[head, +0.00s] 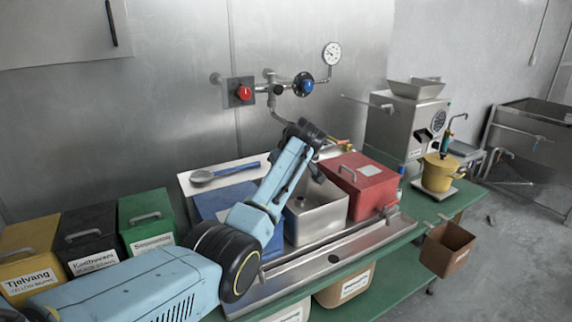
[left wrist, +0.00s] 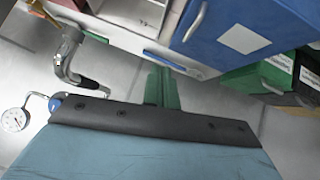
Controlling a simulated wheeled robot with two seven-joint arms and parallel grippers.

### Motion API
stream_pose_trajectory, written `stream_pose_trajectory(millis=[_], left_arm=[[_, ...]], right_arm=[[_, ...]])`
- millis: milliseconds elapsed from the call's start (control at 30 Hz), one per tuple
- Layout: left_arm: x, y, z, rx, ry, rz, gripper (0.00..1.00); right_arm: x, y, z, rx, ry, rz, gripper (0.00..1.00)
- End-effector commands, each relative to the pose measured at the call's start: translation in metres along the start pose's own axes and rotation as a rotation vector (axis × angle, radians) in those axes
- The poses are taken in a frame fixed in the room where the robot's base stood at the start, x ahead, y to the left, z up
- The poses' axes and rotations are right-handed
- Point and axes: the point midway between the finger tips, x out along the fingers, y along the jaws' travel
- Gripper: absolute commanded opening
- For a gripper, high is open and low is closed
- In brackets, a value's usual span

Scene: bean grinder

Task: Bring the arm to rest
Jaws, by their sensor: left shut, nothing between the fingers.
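My left arm comes in from the lower left in the head view and rises over the green workbench (head: 408,236). Its black wrist end is above the open steel bin, beside the wall pipes. In the left wrist view my left gripper (left wrist: 162,88) shows as green fingers close together, with nothing between them. It hangs clear above the bench and touches nothing that I can see. The fingertips are hard to make out in the head view. My right gripper is in neither view.
A steel bin (head: 318,212), a red box (head: 362,186) and a blue box (head: 222,200) stand close under my arm. Yellow (head: 28,248), black (head: 86,238) and green (head: 147,218) bins are at left. A grinder (head: 400,130) and yellow pot (head: 438,175) stand right.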

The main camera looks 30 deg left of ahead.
Motion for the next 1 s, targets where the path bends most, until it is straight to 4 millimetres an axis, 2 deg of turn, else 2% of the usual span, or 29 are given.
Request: stream_pose_trajectory(millis=[267, 367, 467, 600, 700, 867, 1000], left_arm=[[-0.007, 0.001, 0.003, 0.004, -0.002, -0.002, 0.0], [0.0, -0.007, 0.017, 0.031, -0.017, -0.001, 0.0], [0.013, -0.026, 0.049, 0.093, -0.048, 0.001, 0.0], [0.029, -0.067, 0.111, 0.225, -0.112, 0.022, 0.0], [0.032, -0.1, 0.155, 0.327, -0.161, 0.045, 0.0], [0.023, -0.159, 0.22, 0.492, -0.239, 0.092, 0.0], [0.0, -0.212, 0.271, 0.635, -0.307, 0.148, 0.0]], right_arm=[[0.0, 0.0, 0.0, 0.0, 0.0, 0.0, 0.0], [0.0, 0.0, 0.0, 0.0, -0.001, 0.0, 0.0], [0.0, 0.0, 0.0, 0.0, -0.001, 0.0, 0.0], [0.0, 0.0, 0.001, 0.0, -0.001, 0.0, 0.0], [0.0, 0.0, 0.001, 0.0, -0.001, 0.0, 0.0], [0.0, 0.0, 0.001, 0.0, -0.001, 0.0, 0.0], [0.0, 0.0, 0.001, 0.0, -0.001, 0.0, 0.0]])
